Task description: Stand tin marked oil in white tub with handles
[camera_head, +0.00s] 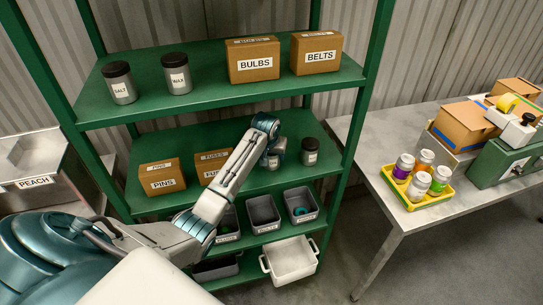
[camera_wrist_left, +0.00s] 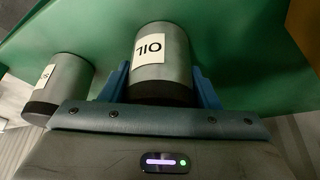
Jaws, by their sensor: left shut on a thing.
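The tin marked OIL (camera_wrist_left: 160,50) is grey with a dark lid and a white label. My left gripper (camera_wrist_left: 162,85) is shut on it, with a blue finger on each side. In the head view, my left gripper (camera_head: 268,137) is at the middle green shelf, and the grey tin (camera_head: 279,147) is partly hidden by it. I cannot tell whether the tin touches the shelf. The white tub with handles (camera_head: 291,277) sits empty on the bottom shelf, below and right of the gripper. My right gripper is not in view.
Another dark-lidded tin (camera_head: 310,152) stands just right of the gripper; PINS (camera_head: 161,176) and FUSES boxes (camera_head: 210,160) are left. Grey bins (camera_head: 262,213) fill the shelf below. The upper shelf (camera_head: 205,92) holds SALT and WAX tins and two boxes. A table (camera_head: 372,147) stands right.

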